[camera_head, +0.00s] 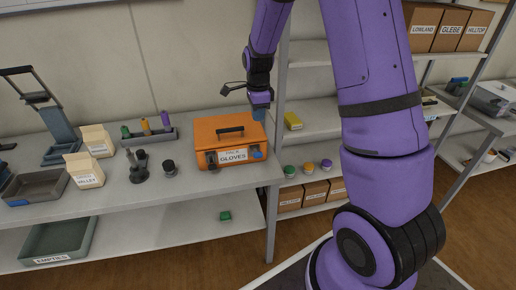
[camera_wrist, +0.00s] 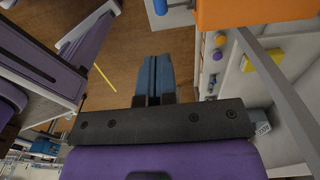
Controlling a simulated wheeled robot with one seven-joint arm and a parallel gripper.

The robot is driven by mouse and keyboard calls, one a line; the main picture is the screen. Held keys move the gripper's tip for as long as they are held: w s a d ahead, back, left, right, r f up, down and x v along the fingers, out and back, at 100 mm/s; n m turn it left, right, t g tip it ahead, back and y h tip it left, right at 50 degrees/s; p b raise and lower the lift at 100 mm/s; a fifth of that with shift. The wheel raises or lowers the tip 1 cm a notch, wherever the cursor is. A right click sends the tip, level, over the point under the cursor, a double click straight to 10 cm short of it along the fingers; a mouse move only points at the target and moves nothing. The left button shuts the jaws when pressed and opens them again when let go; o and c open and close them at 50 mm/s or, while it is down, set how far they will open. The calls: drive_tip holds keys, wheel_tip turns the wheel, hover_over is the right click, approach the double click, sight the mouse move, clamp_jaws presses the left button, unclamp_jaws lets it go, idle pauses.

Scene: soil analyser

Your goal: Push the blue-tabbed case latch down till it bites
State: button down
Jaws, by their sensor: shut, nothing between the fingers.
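An orange case (camera_head: 222,134) with a black handle and a GLOVES label stands on the bench in the head view. Its blue-tabbed latch (camera_head: 258,154) is on the front face, right of the label; I cannot tell whether it is engaged. My gripper (camera_head: 259,111) is above the case's back right corner, its blue fingers pointing down, apart from the latch. In the wrist view my gripper's fingers (camera_wrist: 152,73) are together and empty. The orange case (camera_wrist: 262,13) shows at the top right there. A small blue shape (camera_wrist: 160,7) is left of it, too cropped to identify.
A dark latch (camera_head: 211,160) is on the case's front left. Left of the case stand a dark knob-topped object (camera_head: 169,166), a tube rack (camera_head: 150,136) and paper bags (camera_head: 85,170). Shelves with jars (camera_head: 308,168) and a yellow box (camera_head: 292,121) are at the right.

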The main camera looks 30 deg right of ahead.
sight(258, 153)
idle(0.3)
wheel_tip(258, 153, down, 14)
drive_tip(key=shift+f, duration=0.1)
idle(0.6)
